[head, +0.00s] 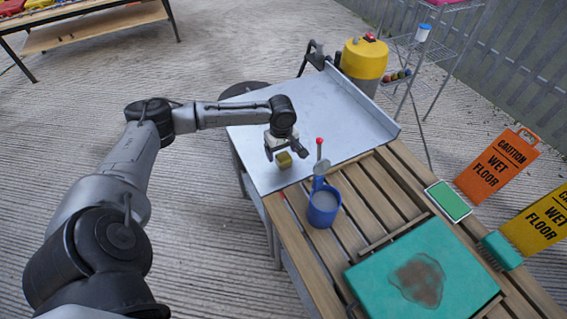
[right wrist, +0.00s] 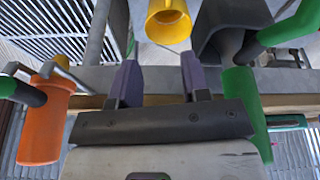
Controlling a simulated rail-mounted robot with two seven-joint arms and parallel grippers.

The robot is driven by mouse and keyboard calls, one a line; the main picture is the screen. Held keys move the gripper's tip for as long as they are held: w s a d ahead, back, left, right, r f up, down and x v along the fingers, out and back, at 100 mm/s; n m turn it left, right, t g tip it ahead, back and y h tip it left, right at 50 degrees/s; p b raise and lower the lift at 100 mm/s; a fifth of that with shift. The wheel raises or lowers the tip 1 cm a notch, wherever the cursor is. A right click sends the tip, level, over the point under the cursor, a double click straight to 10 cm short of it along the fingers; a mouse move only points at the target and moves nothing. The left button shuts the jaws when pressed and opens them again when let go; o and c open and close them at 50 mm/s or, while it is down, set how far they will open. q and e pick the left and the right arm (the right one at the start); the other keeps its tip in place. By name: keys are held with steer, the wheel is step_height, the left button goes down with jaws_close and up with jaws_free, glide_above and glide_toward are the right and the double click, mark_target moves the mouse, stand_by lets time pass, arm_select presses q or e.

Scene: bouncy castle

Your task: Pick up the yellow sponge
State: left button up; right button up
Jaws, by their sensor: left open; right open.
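The small yellow sponge (head: 284,161) lies on the grey metal table top near its front left edge in the head view. My left gripper (head: 286,151) is open just over the sponge, with its fingers pointing down; I cannot tell whether they reach around it. The sponge's upper part is close to or partly behind the gripper. My right gripper (right wrist: 160,82) shows only in the right wrist view, open and with nothing between its two purple-grey fingers. I do not see the sponge in that view.
A blue mug (head: 323,204) and a red-knobbed stick (head: 319,147) stand close right of the sponge. A slatted wooden bench (head: 376,194) carries a teal stained board (head: 375,288). A yellow cup-like thing (right wrist: 168,22) and an orange cylinder (right wrist: 44,125) are near my right gripper.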

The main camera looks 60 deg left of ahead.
arm_select(q)
steer(key=shift+f, duration=0.75)
arm_select(e)
steer(key=shift+f, duration=0.25)
arm_select(q)
steer(key=c, duration=1)
steer(key=shift+r, duration=0.15)
